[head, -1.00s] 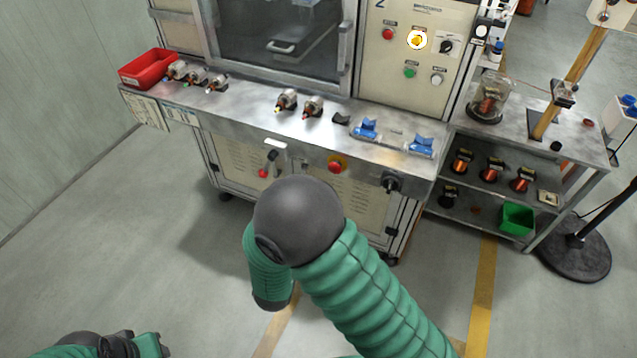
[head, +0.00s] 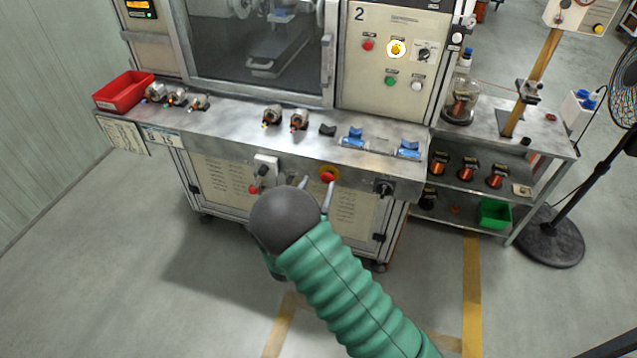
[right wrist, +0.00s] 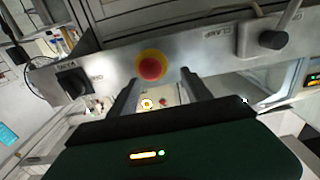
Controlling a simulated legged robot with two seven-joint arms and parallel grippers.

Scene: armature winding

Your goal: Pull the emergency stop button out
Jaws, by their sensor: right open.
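The emergency stop button (head: 328,173) is a red mushroom head on a yellow ring, on the front face of the machine's metal ledge. It also shows in the right wrist view (right wrist: 151,67), just beyond the fingertips and nearer the left finger in that picture. My right gripper (head: 316,188) is open, with its two fingers pointing up at the ledge front. One finger is left of the button and the other just below its right side. In the right wrist view the gripper (right wrist: 160,77) has nothing between its fingers. I cannot tell whether it touches the button. My left gripper is out of view.
A clamp lever (head: 260,174) is left of the button, and a black rotary switch (head: 384,188) is right of it. Small motors, a red bin (head: 124,92) and blue holders (head: 353,137) rest on the ledge (head: 225,118). A shelf cart and a fan (head: 549,235) stand right.

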